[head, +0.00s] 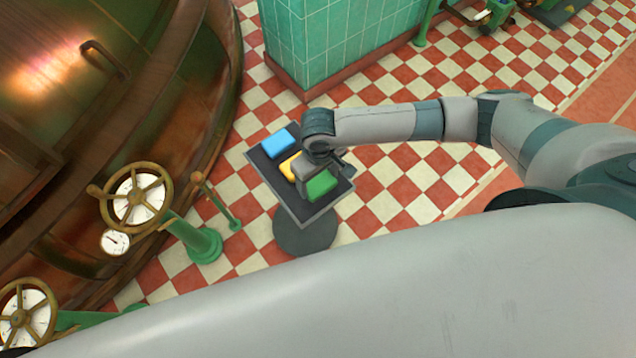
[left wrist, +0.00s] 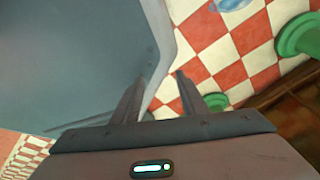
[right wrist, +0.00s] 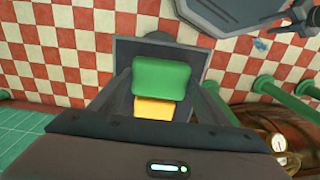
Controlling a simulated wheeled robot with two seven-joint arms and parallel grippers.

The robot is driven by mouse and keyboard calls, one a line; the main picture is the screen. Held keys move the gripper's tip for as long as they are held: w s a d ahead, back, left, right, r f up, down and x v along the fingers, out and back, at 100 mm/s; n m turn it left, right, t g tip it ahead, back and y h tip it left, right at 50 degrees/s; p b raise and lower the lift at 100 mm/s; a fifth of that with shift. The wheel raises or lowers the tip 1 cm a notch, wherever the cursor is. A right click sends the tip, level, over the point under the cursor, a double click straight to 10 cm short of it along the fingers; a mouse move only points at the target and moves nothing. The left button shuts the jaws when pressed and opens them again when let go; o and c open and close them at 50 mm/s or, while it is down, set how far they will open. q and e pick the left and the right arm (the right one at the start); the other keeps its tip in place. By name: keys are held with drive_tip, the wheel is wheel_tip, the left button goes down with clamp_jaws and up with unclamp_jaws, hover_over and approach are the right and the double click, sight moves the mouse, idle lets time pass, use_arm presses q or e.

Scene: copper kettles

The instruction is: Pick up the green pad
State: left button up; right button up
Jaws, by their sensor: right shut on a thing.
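The green pad (head: 322,185) is a rounded block at the near right end of a dark tray-topped stand (head: 268,176). My right gripper (head: 314,176) is over that end and shut on the green pad. In the right wrist view the green pad (right wrist: 162,78) lies between the fingers and partly covers the yellow pad (right wrist: 154,108). I cannot tell whether it is clear of the tray. My left gripper (left wrist: 162,78) is out of the head view; its own wrist view shows the fingers apart with nothing between them.
The yellow pad (head: 289,165) and a blue pad (head: 279,145) lie on the same tray. A copper kettle (head: 110,70) and valve wheels (head: 135,198) stand left. A green tiled pillar (head: 330,45) stands behind. The checkered floor right of the stand is clear.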

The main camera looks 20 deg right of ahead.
use_arm(q)
drive_tip(key=shift+t, duration=0.5)
drive_tip(key=shift+w+d+r+b, duration=0.15)
drive_tip(key=shift+w+d, duration=0.15)
drive_tip(key=shift+w, duration=0.45)
drive_tip(key=shift+w+d+r+b, duration=0.15)
drive_tip(key=shift+w+d, duration=0.1)
drive_tip(key=shift+w, duration=0.45)
drive_tip(key=shift+w+d+b, duration=0.15)
drive_tip(key=shift+w+d, duration=0.15)
drive_tip(key=shift+w, duration=0.45)
use_arm(e)
drive_tip(key=s+d+r, duration=0.6)
drive_tip(key=s, duration=0.3)
drive_tip(key=shift+s+d+r, duration=0.15)
drive_tip(key=shift+d+r, duration=0.05)
drive_tip(key=shift+d, duration=0.2)
use_arm(q)
drive_tip(key=shift+s, duration=0.15)
